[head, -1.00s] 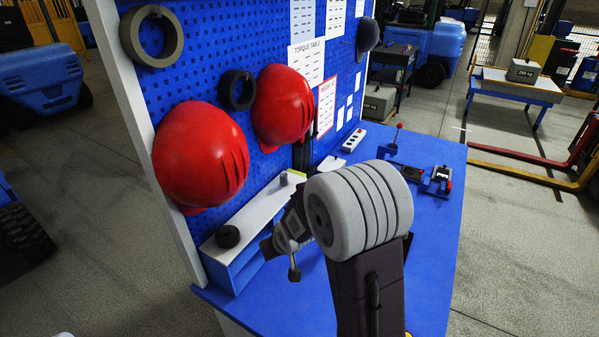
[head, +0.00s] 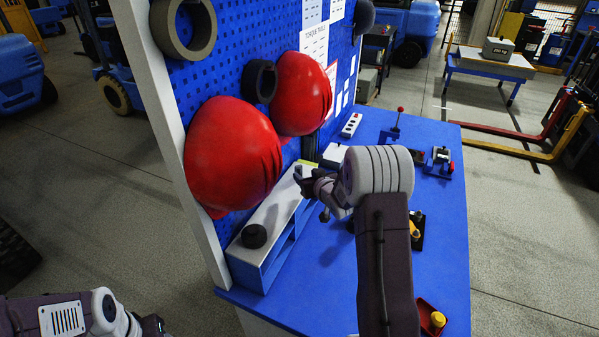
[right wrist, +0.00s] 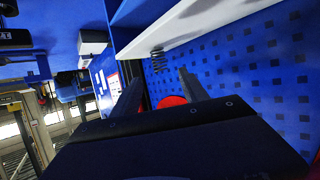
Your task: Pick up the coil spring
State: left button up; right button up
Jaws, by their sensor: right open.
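The coil spring (right wrist: 158,60) is a small dark coil at the white shelf top (right wrist: 180,28), which appears turned over in the right wrist view. It lies beyond and between the fingertips of my right gripper (right wrist: 160,78), which is open and empty. In the head view my right gripper (head: 306,180) is over the far part of the white shelf top (head: 268,218), and I cannot make out the spring there. My left arm shows at the lower left of the head view, but its fingers are out of the picture.
A black round piece (head: 254,236) stands on the near end of the shelf. A red tray (head: 431,318) lies at the bench's near right. The blue bench top (head: 325,290) has free room.

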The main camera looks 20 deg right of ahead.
aim_at(300, 170)
jog(key=p+x, duration=0.1)
jog(key=x, duration=0.2)
jog(key=shift+a, duration=0.15)
jog(key=shift+w+f, duration=0.25)
jog(key=shift+w, duration=0.15)
jog(key=p+x, duration=0.1)
jog(key=x, duration=0.3)
jog(key=shift+w, duration=0.25)
jog(key=shift+w+f, duration=0.2)
jog(key=shift+w, duration=0.1)
jog(key=shift+s, duration=0.1)
jog(key=c, duration=0.4)
grip_shut()
